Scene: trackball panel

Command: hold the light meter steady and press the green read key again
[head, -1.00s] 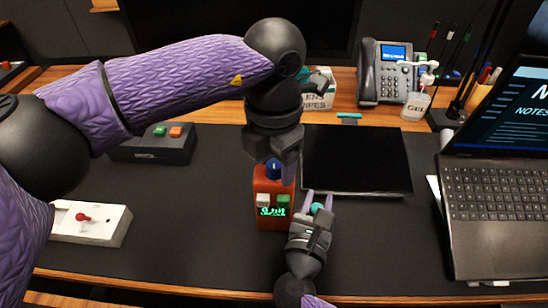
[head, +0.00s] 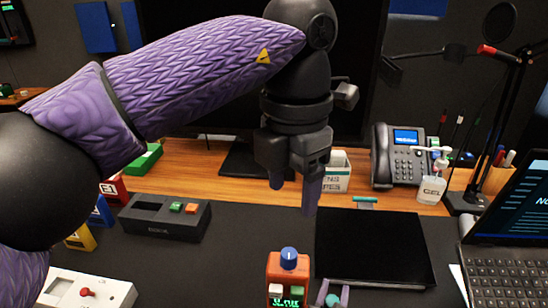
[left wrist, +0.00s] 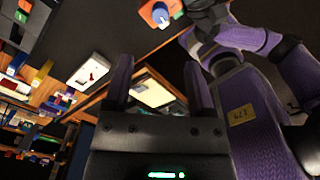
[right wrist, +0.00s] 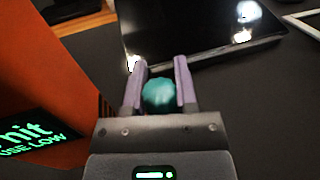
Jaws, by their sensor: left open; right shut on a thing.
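The orange light meter (head: 273,265) stands on the dark desk mat at the bottom of the head view. It has a blue dome (head: 289,254), a white key (head: 276,288), a green key (head: 297,290) and a lit green display, partly cut off. The display in the right wrist view (right wrist: 40,138) shows "nit" and "USE LOW". My left gripper (head: 294,190) is open and empty, raised above and behind the meter. My right gripper (right wrist: 158,88) is shut on a teal ball (right wrist: 158,95) right of the meter. Whether the ball joins the meter is unclear.
A black flat panel (head: 372,245) lies right of the meter, with a laptop (head: 510,235) beyond. A black box with green and orange buttons (head: 165,218) and a white switch box (head: 90,290) are on the left. Bare mat lies between these and the meter.

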